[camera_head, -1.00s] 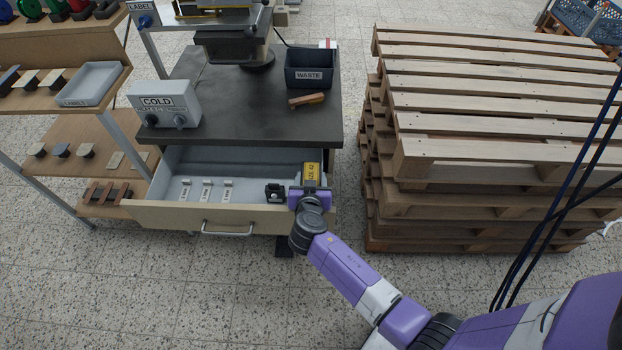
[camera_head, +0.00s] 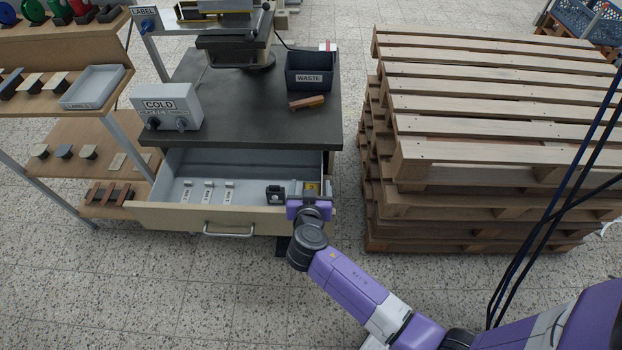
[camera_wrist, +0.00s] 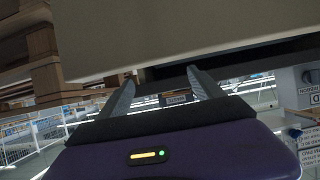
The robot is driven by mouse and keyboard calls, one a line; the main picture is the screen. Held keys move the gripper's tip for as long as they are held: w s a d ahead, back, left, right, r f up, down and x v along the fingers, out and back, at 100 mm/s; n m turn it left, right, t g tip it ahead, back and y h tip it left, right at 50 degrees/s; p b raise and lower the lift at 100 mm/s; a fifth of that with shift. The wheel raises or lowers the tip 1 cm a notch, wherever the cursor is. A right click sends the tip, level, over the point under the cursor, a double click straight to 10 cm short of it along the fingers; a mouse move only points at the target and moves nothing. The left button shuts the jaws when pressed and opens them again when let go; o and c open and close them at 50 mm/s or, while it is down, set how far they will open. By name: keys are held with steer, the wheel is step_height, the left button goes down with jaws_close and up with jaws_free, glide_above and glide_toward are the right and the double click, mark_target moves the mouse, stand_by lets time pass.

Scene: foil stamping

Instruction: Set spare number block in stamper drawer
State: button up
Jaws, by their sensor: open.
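The drawer (camera_head: 165,216) is pulled out below the dark worktop, its front panel facing me. A yellow-topped block (camera_head: 313,188) shows in the right end of the drawer, mostly hidden by my gripper; I cannot tell whether it rests on the drawer floor. My gripper (camera_head: 312,187) is open, over the right front of the drawer. In the wrist view its two fingers (camera_wrist: 163,88) stand apart with no block visibly held between them. A black block (camera_head: 275,195) lies just left of my gripper in the drawer. Several small white label pieces (camera_head: 208,191) lie farther left in it.
The drawer's front panel also fills the top of the wrist view (camera_wrist: 150,35). On the worktop (camera_head: 240,120) stand a grey COLD control box (camera_head: 167,108), a dark WASTE bin (camera_head: 309,72) and a wooden-handled item (camera_head: 307,102). Stacked pallets (camera_head: 480,150) stand close right; a shelf rack (camera_head: 95,140) stands left.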

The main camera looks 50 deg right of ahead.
steer(key=v, duration=0.7)
steer(key=shift+s, duration=0.1)
stand_by(0.4)
steer(key=shift+w+a+n, duration=0.2)
steer(key=shift+w+n, duration=0.1)
steer(key=shift+n, duration=0.1)
steer(key=w+a+r+n+t+y, duration=0.2)
steer(key=w+a+n+t+y, duration=0.1)
steer(key=a+n, duration=0.15)
steer(key=s+a+r+n+t+y, duration=0.35)
steer(key=s+a+y, duration=0.2)
steer(key=a, duration=0.25)
steer(key=s+r, duration=0.4)
steer(key=s, duration=0.3)
steer(key=s+r+n+y, duration=0.1)
steer(key=s+r, duration=0.3)
steer(key=s, duration=0.4)
steer(key=s+a+r, duration=0.1)
steer(key=s+r, duration=0.3)
steer(key=s, duration=0.4)
steer(key=shift+r+n, duration=0.2)
steer(key=shift+n, duration=0.1)
